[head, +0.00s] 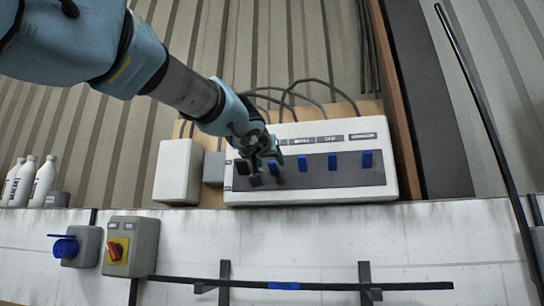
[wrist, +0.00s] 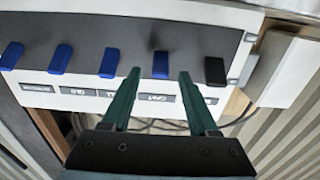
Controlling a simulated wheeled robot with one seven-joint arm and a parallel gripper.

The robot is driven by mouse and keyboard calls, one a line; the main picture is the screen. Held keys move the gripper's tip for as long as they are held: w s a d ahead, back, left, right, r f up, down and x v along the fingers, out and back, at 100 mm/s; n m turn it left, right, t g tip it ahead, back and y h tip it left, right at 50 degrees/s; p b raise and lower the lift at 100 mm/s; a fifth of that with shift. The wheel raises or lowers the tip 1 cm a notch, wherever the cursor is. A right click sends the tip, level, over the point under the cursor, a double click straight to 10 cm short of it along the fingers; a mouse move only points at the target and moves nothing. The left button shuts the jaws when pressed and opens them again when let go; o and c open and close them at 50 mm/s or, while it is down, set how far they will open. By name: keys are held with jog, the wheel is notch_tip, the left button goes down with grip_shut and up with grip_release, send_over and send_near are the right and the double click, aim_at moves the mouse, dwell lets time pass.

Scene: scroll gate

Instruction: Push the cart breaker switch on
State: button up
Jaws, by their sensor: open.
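The breaker panel (head: 310,185) is a white box with a dark face and a row of blue switches plus one black switch at its left end in the head view. In the wrist view the row appears reversed, with the black switch (wrist: 215,71) at right. The blue switch beside it (wrist: 160,65) has a label (wrist: 156,98) that seems to read CART, though it is small. My gripper (wrist: 159,76) is open, its two green fingertips on either side of this blue switch. I cannot tell whether they touch it. In the head view my gripper (head: 264,169) covers part of the panel's left end.
Other blue switches (head: 332,161) stand to the right on the panel. A white box (head: 178,172) is left of it. Below are a grey box with a red-and-yellow rotary switch (head: 116,249) and a blue socket (head: 66,247). White bottles (head: 43,181) stand at far left.

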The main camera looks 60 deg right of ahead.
aim_at(272, 165)
jog(key=p+x, duration=0.2)
jog(key=x, duration=0.1)
jog(key=shift+w+d+r, duration=0.15)
jog(key=shift+d, duration=0.1)
jog(key=shift+w+d+f, duration=0.15)
jog(key=shift+d+f, duration=0.05)
jog(key=shift+d, duration=0.2)
grip_shut()
